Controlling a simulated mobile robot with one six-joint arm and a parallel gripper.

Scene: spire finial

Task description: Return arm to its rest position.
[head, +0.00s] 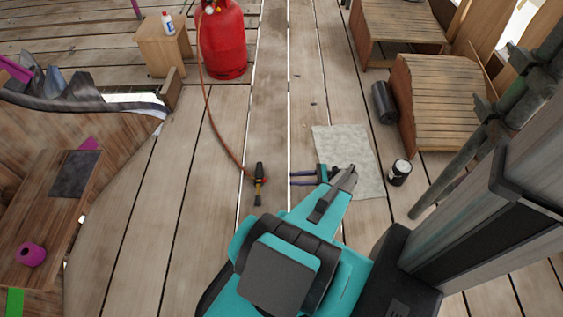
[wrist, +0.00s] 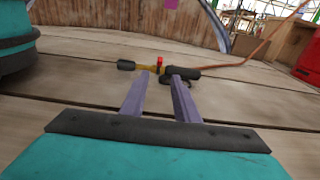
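My gripper (head: 292,178) is low over the plank floor at the end of my teal arm, pointing left in the head view. In the wrist view (wrist: 159,74) its two purple fingers stand apart, with nothing held between them. A torch (head: 259,184) with a black handle and yellow part lies on the planks, a short way beyond the fingertips. It also shows in the wrist view (wrist: 182,72), with a red part and a hose. In the head view a gap shows between torch and fingers. My arm is stretched forward, not folded.
An orange hose (head: 222,142) runs from the torch to a red gas cylinder (head: 223,48). A grey sheet (head: 352,145) lies beside my gripper, with a black can (head: 400,172) to its right. A wooden bench (head: 50,225) stands at left. Planks left of the torch are clear.

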